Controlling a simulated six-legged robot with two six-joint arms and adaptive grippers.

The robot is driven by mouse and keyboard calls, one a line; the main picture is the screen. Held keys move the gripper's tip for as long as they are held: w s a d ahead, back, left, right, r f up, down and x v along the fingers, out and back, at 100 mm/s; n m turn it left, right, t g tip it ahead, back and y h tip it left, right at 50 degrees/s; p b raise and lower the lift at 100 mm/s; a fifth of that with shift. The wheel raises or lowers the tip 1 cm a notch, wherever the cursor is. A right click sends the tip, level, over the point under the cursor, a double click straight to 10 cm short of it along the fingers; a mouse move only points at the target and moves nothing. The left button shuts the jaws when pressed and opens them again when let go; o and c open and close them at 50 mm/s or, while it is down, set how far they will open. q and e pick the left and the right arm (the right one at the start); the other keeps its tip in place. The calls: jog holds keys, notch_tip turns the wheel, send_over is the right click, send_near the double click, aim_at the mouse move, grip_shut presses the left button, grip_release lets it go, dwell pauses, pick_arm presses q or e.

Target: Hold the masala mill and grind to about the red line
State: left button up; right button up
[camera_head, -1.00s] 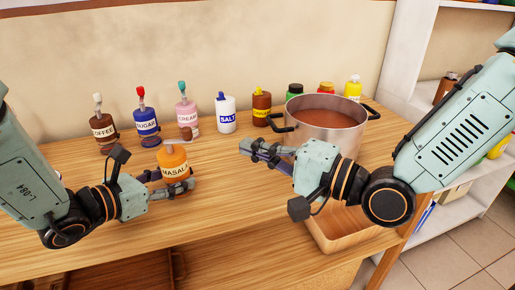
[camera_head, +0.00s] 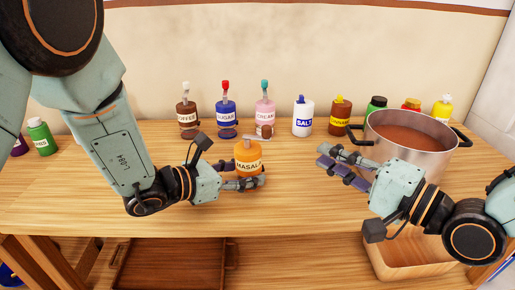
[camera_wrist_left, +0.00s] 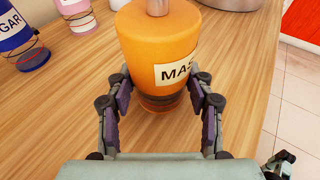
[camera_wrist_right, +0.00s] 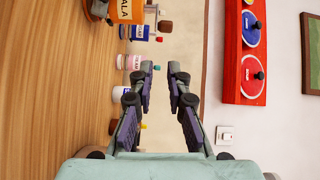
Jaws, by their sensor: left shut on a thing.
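The masala mill (camera_head: 248,158) is an orange jar with a white label, a dark base and a crank with a brown knob (camera_head: 265,131) on top. My left gripper (camera_head: 243,182) is shut around its lower part, and the mill stays upright. The left wrist view shows both fingers against the dark base (camera_wrist_left: 160,102). The mill also shows at the top of the right wrist view (camera_wrist_right: 125,10). My right gripper (camera_head: 326,155) is open and empty, to the right of the mill and apart from it. No red line can be made out on the mill.
Coffee (camera_head: 187,118), sugar (camera_head: 227,120), cream (camera_head: 265,112) and salt (camera_head: 303,118) containers stand along the back. A steel pot (camera_head: 405,158) with brown contents is at the right, near several bottles. The table front (camera_head: 270,217) is clear.

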aim_at(267, 138)
jog(key=shift+o, duration=0.8)
jog(key=n, duration=0.1)
jog(key=w+n+y, duration=0.1)
jog(key=n, duration=0.1)
jog(key=shift+w+g, duration=0.15)
jog(key=shift+g, duration=0.25)
jog(key=o, duration=0.3)
jog(key=n, duration=0.2)
jog(key=n+g+y, duration=0.1)
jog(key=n, duration=0.1)
jog(key=w+n, duration=0.1)
jog(key=n, duration=0.1)
jog(key=shift+a+r+n, duration=0.15)
jog(key=shift+r+n, duration=0.05)
jog(key=shift+n, duration=0.1)
jog(key=shift+w+a+r+n+g+y, duration=0.1)
jog(key=shift+w+a+n+g+y, duration=0.3)
jog(key=shift+w+a+n, duration=1.05)
jog(key=shift+w+a+r+n+g+y, duration=0.15)
jog(key=shift+w+a+n+g, duration=0.5)
jog(key=shift+a+n, duration=1.6)
jog(key=shift+w+a+f+n+g+y, duration=0.1)
jog(key=shift+w+a+n+g+y, duration=0.25)
jog(key=shift+w+a+n, duration=1.1)
jog(key=shift+s+a+n, duration=0.15)
jog(key=shift+s+n, duration=0.2)
jog(key=shift+n, duration=0.2)
grip_shut()
